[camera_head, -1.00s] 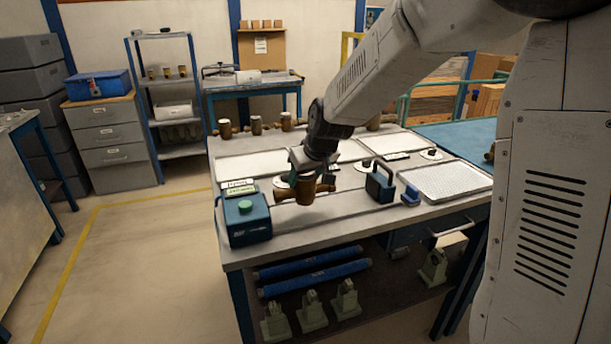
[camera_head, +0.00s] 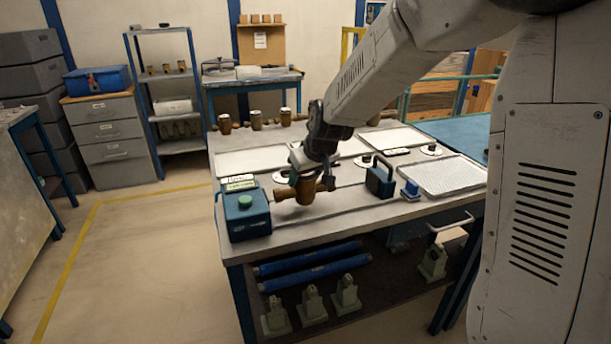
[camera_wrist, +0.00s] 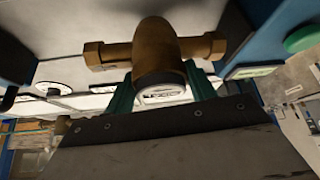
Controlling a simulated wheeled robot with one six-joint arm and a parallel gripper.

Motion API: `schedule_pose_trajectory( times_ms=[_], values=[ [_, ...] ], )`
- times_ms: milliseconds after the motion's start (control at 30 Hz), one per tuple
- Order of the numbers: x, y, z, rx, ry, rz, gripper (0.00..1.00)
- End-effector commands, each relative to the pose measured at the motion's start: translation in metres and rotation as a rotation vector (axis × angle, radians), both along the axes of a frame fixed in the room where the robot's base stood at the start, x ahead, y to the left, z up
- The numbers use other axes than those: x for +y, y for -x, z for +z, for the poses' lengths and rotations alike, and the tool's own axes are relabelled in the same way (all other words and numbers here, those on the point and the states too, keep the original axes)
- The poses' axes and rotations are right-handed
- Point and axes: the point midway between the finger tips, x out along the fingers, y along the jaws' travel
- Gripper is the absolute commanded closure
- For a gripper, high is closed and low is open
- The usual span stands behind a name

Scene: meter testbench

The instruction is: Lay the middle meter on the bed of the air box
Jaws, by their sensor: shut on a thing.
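My gripper (camera_head: 312,172) points down and is shut on a brass meter (camera_head: 306,190), just right of the teal box with a green button (camera_head: 245,216). In the wrist view the meter (camera_wrist: 156,52) lies across between green finger pads, its pipe ends sticking out left and right and its pale dial facing the gripper. The teal box looks like the air box; a low rail strip (camera_head: 340,210) runs right from it to a small blue block (camera_head: 411,191). The meter appears over this strip; whether it touches is unclear.
A dark blue handled case (camera_head: 380,180) stands right of the meter. A pale mesh tray (camera_head: 474,186) lies at the bench's right. Several brown meters, one at the left (camera_head: 225,124), stand along the back. White flat panels (camera_head: 240,163) lie before them.

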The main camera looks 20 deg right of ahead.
Motion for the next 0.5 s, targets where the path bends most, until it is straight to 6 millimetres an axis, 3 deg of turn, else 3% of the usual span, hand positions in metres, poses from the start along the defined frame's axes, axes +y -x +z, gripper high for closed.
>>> schedule_pose_trajectory(
  times_ms=[500],
  values=[
    [0.000, -0.001, -0.011, -0.002, -0.001, -0.001, 0.92]
  ],
)
